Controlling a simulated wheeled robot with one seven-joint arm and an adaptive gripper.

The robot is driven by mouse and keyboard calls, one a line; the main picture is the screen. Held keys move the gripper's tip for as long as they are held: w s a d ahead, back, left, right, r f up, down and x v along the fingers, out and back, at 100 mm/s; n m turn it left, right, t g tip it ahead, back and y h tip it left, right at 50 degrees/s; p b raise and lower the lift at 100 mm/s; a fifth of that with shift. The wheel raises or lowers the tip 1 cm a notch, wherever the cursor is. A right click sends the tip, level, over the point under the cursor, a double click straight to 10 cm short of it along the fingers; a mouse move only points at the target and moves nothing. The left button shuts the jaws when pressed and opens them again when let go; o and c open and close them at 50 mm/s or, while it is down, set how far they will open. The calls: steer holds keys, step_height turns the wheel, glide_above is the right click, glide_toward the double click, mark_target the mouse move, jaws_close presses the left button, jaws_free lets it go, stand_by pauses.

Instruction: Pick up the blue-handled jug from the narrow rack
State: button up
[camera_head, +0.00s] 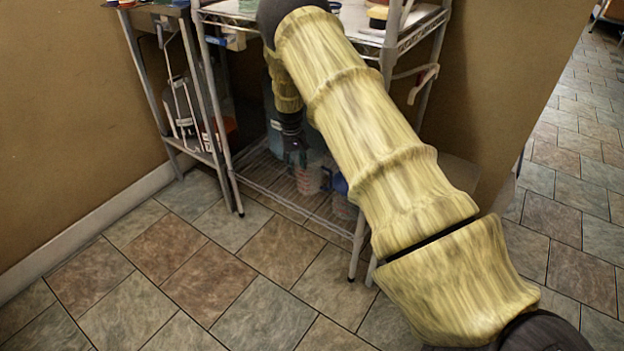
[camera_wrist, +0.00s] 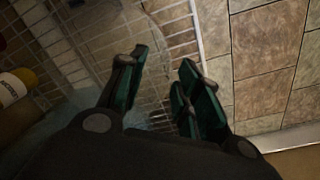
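My gripper (camera_head: 297,158) reaches down between the shelves of the wire rack (camera_head: 262,178), above its lower shelf. In the wrist view its dark green fingers (camera_wrist: 163,75) stand apart, and I see a clear curved edge between and beyond them, but no solid thing gripped. A clear container with a pinkish tint (camera_head: 308,180) stands just below the fingers in the head view. A blue part (camera_head: 340,185) shows to its right, on or above another pale container; I cannot tell whether it is the jug's handle. My arm hides part of the rack.
A narrower stand (camera_head: 205,150) at the left holds a dark bottle (camera_head: 182,105) with a white label. A bottle with a yellow band (camera_wrist: 14,88) lies at the left of the wrist view. Rack posts are close to my arm. The tiled floor (camera_head: 240,270) in front is clear.

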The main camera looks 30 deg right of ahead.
mark_target(297, 182)
steer(key=shift+d+f+b, duration=0.15)
steer(key=shift+f+b, duration=0.65)
steer(key=shift+f, duration=2)
steer(key=shift+c, duration=0.4)
jaws_close()
